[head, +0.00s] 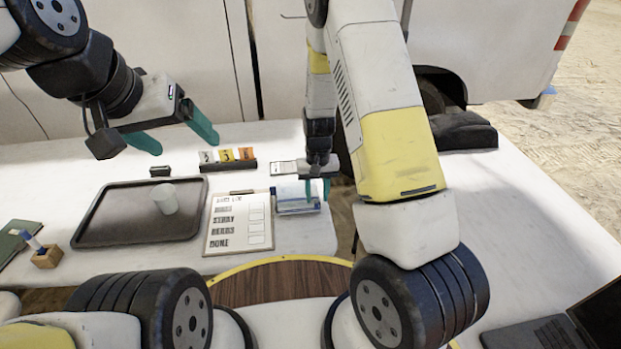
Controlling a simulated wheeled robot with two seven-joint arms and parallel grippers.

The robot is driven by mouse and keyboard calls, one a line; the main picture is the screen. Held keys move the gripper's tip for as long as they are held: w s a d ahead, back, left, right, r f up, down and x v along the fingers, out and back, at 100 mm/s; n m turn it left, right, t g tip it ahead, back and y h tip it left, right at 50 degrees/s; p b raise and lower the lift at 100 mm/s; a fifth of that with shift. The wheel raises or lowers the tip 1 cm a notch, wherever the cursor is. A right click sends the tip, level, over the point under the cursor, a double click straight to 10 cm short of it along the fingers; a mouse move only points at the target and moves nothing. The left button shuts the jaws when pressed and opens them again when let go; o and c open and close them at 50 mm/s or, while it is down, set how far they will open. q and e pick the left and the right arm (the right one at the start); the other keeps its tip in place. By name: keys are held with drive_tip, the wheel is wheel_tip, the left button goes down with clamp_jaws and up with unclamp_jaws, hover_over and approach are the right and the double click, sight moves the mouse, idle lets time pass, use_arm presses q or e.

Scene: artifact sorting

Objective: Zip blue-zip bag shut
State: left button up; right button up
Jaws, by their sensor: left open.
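The blue-zip bag (292,191) lies flat on the white table, right of the clipboard. It looks clear and pale, with a blue strip along its near edge. My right gripper (318,187) points down over the bag's right end, with its teal fingertips close to the blue strip. I cannot tell whether it holds the zip or only hovers there, and the slider cannot be made out. My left gripper (174,135) is open and empty, raised above the table's back left, well away from the bag.
A clipboard (239,224) with a checklist lies left of the bag. A dark tray (110,230) holds a pale cup (165,199). Numbered coloured markers (227,158) and a small card (284,168) stand behind. A laptop (560,330) sits at front right.

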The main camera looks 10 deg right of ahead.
drive_tip(key=shift+r, duration=2.8)
wheel_tip(320, 180, up, 19)
drive_tip(key=t+y, duration=0.2)
drive_tip(key=t, duration=0.1)
hover_over(317, 203)
drive_tip(key=s, duration=0.7)
drive_tip(key=s+d+r+t, duration=0.3)
drive_tip(key=s+r, duration=0.7)
drive_tip(key=s, duration=0.3)
drive_tip(key=shift+s+r+n, duration=0.25)
drive_tip(key=shift+s+n, duration=0.05)
drive_tip(key=shift+s, duration=0.05)
